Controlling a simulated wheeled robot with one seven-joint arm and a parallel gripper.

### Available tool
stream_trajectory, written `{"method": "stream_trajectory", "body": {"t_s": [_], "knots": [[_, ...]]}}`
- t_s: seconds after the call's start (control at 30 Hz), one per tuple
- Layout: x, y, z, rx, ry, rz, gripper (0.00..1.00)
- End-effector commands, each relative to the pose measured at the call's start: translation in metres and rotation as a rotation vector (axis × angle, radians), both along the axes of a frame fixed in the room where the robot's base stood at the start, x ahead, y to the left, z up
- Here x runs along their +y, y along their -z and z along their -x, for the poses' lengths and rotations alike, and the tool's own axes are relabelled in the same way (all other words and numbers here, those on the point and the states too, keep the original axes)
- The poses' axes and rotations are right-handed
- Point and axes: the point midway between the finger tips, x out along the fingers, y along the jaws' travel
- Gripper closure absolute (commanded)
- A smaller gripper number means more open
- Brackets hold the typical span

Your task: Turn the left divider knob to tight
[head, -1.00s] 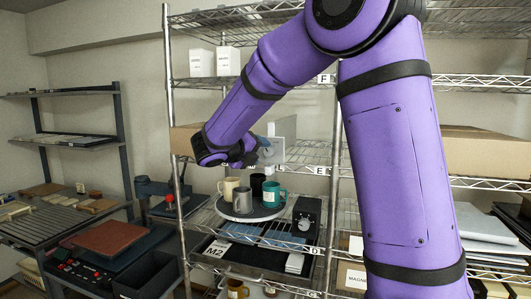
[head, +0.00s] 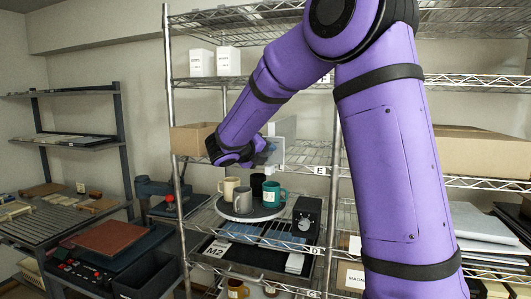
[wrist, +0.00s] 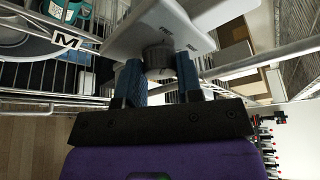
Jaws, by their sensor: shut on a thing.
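The left divider is a pale upright panel (head: 284,130) on the shelf marked E in the head view. In the wrist view the pale panel (wrist: 130,38) fills the top middle, with a dark round knob (wrist: 158,56) on its near side. My gripper (wrist: 160,72) has its two blue fingers on either side of the knob, closed on it. In the head view my gripper (head: 264,150) is at the panel's left side, and the knob is hidden there.
Below stands a round tray (head: 222,210) with several mugs, beside a black box with a dial (head: 307,218). A cardboard box (head: 188,138) sits left of my wrist. The rack's left post (head: 169,100) and shelf wires are close to my arm.

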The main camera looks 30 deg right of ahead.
Motion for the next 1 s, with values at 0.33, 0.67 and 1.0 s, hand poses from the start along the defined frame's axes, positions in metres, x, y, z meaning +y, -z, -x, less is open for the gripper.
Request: {"method": "stream_trajectory", "body": {"t_s": [0.33,0.67,1.0], "knots": [[0.0002,-0.0007,0.0004,-0.065,-0.001,-0.051,0.90],[-0.0005,-0.0019,0.0019,-0.272,-0.001,-0.213,0.90],[-0.0019,-0.0030,0.0036,-0.527,-0.001,-0.412,0.90]]}}
